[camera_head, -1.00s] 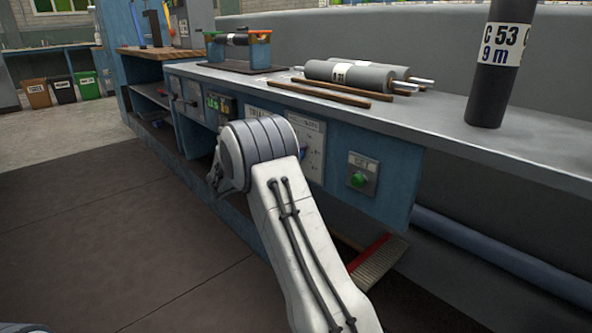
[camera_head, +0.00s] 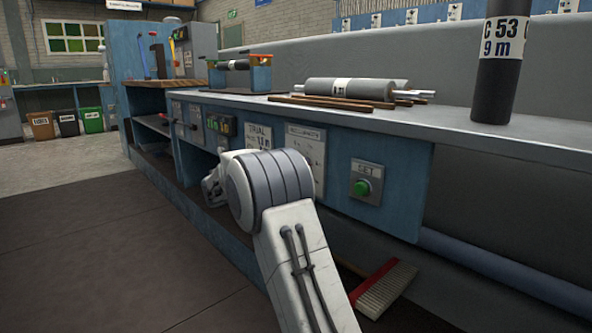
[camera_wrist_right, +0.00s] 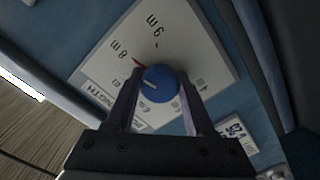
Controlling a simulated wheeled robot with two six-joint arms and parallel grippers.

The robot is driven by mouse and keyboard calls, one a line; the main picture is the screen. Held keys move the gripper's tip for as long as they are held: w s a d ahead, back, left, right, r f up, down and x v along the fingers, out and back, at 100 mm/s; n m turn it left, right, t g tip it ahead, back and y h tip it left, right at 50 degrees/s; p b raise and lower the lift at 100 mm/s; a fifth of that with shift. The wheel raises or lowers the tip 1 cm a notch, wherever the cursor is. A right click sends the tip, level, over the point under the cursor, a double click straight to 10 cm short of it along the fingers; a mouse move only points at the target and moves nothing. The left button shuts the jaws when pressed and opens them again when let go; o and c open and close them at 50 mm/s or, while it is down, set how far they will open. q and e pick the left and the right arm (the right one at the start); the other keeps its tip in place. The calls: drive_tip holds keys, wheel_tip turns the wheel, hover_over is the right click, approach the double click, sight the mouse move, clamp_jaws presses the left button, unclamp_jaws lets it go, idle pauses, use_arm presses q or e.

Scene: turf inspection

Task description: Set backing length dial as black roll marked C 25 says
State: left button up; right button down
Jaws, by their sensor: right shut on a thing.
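The backing length dial is a blue knob (camera_wrist_right: 160,83) on a white plate (camera_wrist_right: 190,45) in the right wrist view. My right gripper (camera_wrist_right: 157,92) is shut on the knob, one finger on each side. Marks reading 8 m and 9 m show on the plate, and a red line points near 8 m; the exact setting is hard to read. In the head view the plate (camera_head: 306,155) is partly hidden by my arm. A black roll (camera_head: 496,85) stands upright on the bench at right, its white label reading C 53, 9 m. No label reading C 25 shows.
A green button (camera_head: 362,187) under a SET label is right of the dial plate. Grey rollers (camera_head: 350,88) and brown rods (camera_head: 320,102) lie on the bench. Another dark roll (camera_head: 238,64) rests in a holder farther back. A red-backed brush (camera_head: 385,288) is below.

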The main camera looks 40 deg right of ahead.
drive_tip(key=shift+w+a+r, duration=0.1)
drive_tip(key=shift+w+r, duration=0.05)
drive_tip(key=shift+r, duration=0.15)
drive_tip(key=shift+c, duration=1.3)
unclamp_jaws()
drive_tip(key=shift+f, duration=0.1)
drive_tip(key=s+a+p, duration=0.1)
drive_tip(key=a+p, duration=0.3)
drive_tip(key=a, duration=0.6)
drive_tip(key=shift+a, duration=0.2)
